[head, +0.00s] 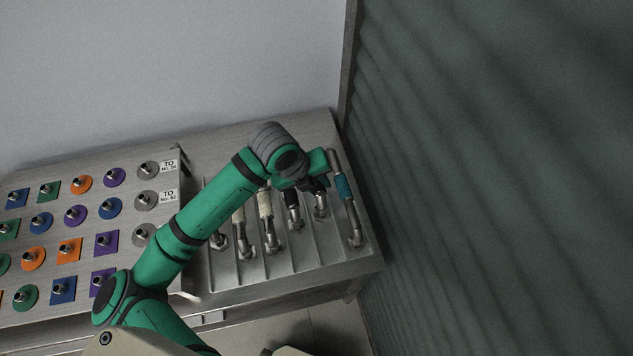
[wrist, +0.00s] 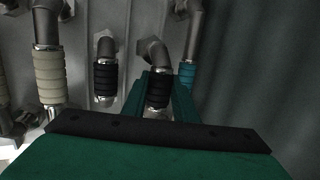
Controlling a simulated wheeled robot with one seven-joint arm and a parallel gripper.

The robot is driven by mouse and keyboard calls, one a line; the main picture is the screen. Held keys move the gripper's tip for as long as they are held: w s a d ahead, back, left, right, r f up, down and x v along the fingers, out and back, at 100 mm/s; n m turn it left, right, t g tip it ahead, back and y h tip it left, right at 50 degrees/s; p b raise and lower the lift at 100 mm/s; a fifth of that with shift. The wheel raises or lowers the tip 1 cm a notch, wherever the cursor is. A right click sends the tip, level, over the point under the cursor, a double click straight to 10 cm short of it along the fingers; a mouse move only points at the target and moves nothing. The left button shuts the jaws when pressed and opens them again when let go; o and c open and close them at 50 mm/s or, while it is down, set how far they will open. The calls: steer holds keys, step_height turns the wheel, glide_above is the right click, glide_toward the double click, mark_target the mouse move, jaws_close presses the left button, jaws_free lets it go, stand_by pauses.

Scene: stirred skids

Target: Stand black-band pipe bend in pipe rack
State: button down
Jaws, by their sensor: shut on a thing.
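My gripper (wrist: 161,97) is shut on the black band of a pipe bend (wrist: 158,92), with one finger on each side. The bend's metal elbow shows beyond the fingers in the wrist view, and its lower end shows below my gripper in the head view (head: 321,212). The held bend is over the right part of the ribbed metal pipe rack (head: 273,270), in line with the other bends. I cannot tell whether it touches the rack. Another dark-banded bend (head: 293,208) stands just left of it, also in the wrist view (wrist: 106,78).
A teal-banded bend (head: 345,190) is close on the right, and cream-banded bends (head: 266,207) are on the left. A panel of coloured plates (head: 75,215) with metal fittings lies further left. A dark ribbed wall (head: 480,180) rises close beyond the rack's right edge.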

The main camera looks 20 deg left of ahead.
steer(key=shift+f, duration=0.25)
steer(key=shift+f, duration=1.65)
steer(key=shift+f, duration=0.2)
steer(key=c, duration=1.3)
jaws_free()
steer(key=shift+c, duration=0.2)
steer(key=v, duration=1)
steer(key=shift+s+a+r, duration=0.2)
steer(key=shift+s+r, duration=0.05)
steer(key=shift+r, duration=0.05)
steer(key=shift+w, duration=0.1)
